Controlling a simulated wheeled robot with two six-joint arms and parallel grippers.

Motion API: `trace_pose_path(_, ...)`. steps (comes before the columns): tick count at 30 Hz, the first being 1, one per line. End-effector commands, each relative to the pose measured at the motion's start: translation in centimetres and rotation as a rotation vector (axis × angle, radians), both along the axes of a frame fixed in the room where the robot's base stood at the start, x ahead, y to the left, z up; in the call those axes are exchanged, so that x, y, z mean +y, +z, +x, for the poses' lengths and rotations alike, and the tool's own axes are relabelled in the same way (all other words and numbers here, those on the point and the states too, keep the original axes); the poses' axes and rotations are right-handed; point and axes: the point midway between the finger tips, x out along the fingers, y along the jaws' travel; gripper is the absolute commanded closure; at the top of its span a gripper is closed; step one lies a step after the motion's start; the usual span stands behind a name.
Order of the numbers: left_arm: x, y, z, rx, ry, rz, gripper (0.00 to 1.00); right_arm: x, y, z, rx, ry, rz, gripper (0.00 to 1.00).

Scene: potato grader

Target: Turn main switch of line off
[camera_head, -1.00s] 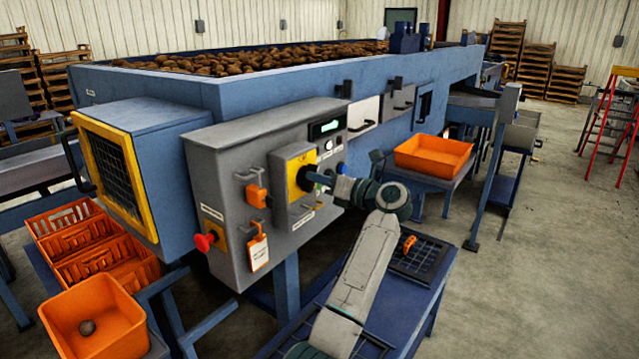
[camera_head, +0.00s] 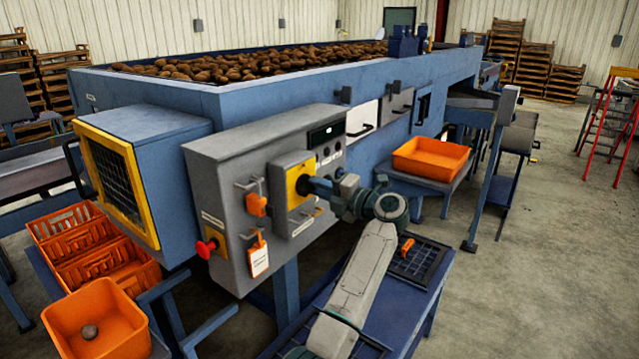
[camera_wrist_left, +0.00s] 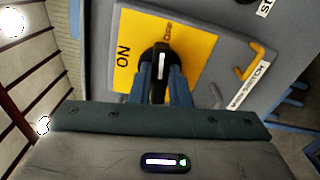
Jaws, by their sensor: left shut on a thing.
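The main switch has a yellow plate (camera_head: 291,177) on the grey control cabinet (camera_head: 228,165). In the left wrist view its plate (camera_wrist_left: 200,45) reads ON at the left and OFF at the top. The black knob (camera_wrist_left: 161,58) stands in the middle, its white mark lined up toward OFF. My left gripper (camera_wrist_left: 160,80) has one blue finger on each side of the knob and is shut on it. In the head view my left gripper (camera_head: 311,186) reaches the switch from the right and hides most of the knob. The cabinet display (camera_head: 326,132) shows no green light. My right gripper is out of view.
An orange padlock (camera_head: 256,204), a hanging tag (camera_head: 258,258) and a red button (camera_head: 205,247) are on the cabinet left of the switch. A blue table (camera_head: 395,315) with a black grid tray (camera_head: 428,262) stands below my arm. Open floor lies to the right.

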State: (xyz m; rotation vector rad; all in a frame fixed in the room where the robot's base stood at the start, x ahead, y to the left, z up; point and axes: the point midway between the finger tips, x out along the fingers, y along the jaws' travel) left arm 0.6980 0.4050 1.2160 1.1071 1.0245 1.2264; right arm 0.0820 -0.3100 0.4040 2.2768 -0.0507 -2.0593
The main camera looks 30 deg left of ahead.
Motion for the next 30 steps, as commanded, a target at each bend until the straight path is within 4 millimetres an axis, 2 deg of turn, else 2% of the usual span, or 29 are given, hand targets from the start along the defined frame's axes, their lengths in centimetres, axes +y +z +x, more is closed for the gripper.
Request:
trace_pose_path(3, 0.02, 0.27, 0.04, 0.068, -0.002, 0.008, 1.00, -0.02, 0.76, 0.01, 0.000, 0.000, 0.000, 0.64)
trace_pose_path(12, 0.02, 0.11, 0.06, 0.171, -0.003, 0.016, 1.00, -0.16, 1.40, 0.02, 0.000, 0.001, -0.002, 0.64)
trace_pose_path(28, 0.02, 0.00, 0.06, 0.193, -0.002, 0.017, 1.00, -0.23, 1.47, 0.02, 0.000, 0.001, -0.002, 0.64)
trace_pose_path(29, 0.02, 0.00, 0.06, 0.193, -0.002, 0.017, 0.80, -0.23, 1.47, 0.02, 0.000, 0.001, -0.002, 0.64)
trace_pose_path(30, 0.02, 0.00, 0.06, 0.193, -0.002, 0.017, 0.72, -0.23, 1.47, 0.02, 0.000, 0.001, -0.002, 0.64)
